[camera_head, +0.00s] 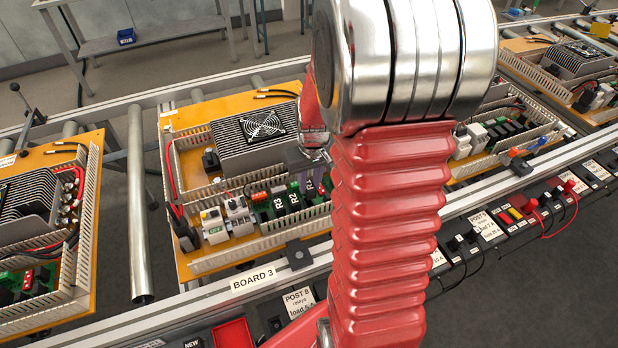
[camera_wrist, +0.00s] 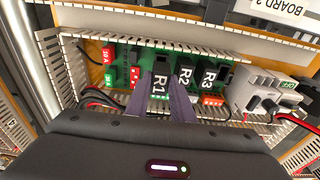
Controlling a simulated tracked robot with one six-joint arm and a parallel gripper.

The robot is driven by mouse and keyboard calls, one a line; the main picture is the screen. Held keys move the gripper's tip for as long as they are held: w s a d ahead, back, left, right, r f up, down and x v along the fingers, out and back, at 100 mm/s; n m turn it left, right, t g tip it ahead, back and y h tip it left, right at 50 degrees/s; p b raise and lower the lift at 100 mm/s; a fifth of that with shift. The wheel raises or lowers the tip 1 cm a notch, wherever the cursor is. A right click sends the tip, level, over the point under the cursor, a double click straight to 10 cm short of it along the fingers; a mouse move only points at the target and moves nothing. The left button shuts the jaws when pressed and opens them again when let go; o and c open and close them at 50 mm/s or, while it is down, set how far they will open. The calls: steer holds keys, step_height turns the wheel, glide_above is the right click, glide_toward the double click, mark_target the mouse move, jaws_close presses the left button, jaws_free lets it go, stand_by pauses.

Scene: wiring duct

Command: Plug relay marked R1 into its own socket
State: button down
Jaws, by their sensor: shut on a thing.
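The relay marked R1 (camera_wrist: 160,82) is black with a white label and stands between the two purple-grey fingers of my gripper (camera_wrist: 164,104), which is shut on it. In the head view my gripper (camera_head: 314,178) is at the right end of the relay row, partly hidden by my red arm. Relay R2 (camera_wrist: 185,76) and relay R3 (camera_wrist: 209,75) stand beside R1 on the green socket strip (camera_wrist: 120,66). R1's label looks larger than theirs. Its lower end is hidden, so I cannot tell if it is in a socket.
A slotted wiring duct (camera_wrist: 165,43) runs along the relay row. Grey breakers (camera_head: 237,213) stand left of the relays. A finned heat sink with a fan (camera_head: 252,138) rises behind. Red and black wires (camera_wrist: 95,95) lie near my gripper.

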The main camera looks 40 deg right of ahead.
steer(key=shift+f, duration=0.9)
steer(key=shift+f, duration=0.9)
stand_by(2.0)
steer(key=c, duration=1.7)
jaws_free()
steer(key=shift+c, duration=0.2)
steer(key=shift+r, duration=0.2)
steer(key=shift+r, duration=2.3)
steer(key=shift+o, duration=0.5)
steer(key=o, duration=0.5)
steer(key=shift+c, duration=0.2)
steer(key=shift+s, duration=0.1)
